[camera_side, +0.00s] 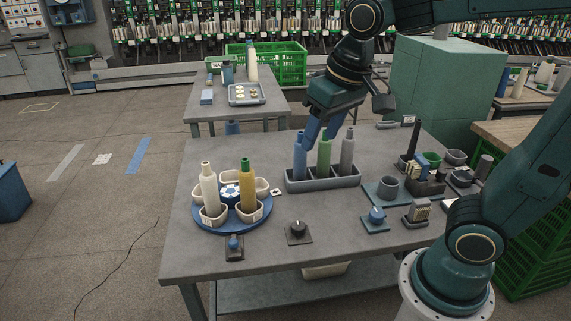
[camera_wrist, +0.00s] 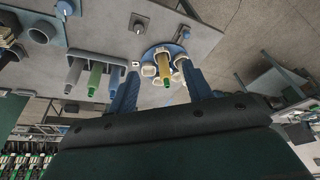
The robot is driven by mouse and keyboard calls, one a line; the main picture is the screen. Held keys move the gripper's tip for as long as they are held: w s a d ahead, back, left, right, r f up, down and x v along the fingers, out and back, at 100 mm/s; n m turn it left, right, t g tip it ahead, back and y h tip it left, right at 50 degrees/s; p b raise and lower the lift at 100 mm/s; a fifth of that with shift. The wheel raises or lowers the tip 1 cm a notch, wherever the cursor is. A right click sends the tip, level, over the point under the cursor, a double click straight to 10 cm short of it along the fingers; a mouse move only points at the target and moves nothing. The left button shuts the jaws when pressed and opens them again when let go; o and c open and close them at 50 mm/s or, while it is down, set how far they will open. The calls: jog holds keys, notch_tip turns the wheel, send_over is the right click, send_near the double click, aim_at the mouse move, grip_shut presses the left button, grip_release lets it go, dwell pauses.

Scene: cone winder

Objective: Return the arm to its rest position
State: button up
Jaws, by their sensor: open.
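My gripper (camera_side: 318,138) is open, with its blue fingers pointing down above and behind the grey rack (camera_side: 322,183). In the wrist view the two fingers (camera_wrist: 160,72) are spread apart with nothing held between them. The rack holds a blue bobbin (camera_side: 299,160), a green bobbin (camera_side: 323,158) and a grey bobbin (camera_side: 347,152), all upright. One finger overlaps the blue bobbin's top in the side view; I cannot tell whether they touch. The rack also shows in the wrist view (camera_wrist: 97,57).
A blue turntable (camera_side: 232,228) with pale cups carries a cream bobbin (camera_side: 209,188) and a yellow, green-topped bobbin (camera_side: 247,187). Knobs (camera_side: 297,230) sit along the table front. Small fixtures (camera_side: 426,178) crowd the right. A second table (camera_side: 205,112) stands behind.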

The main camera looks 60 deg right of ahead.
jog(key=s+d+f+n+t, duration=0.1)
jog(key=s+n+t, duration=0.1)
jog(key=s, duration=0.8)
jog(key=shift+d, duration=0.15)
jog(key=shift+f, duration=0.1)
dwell(0.6)
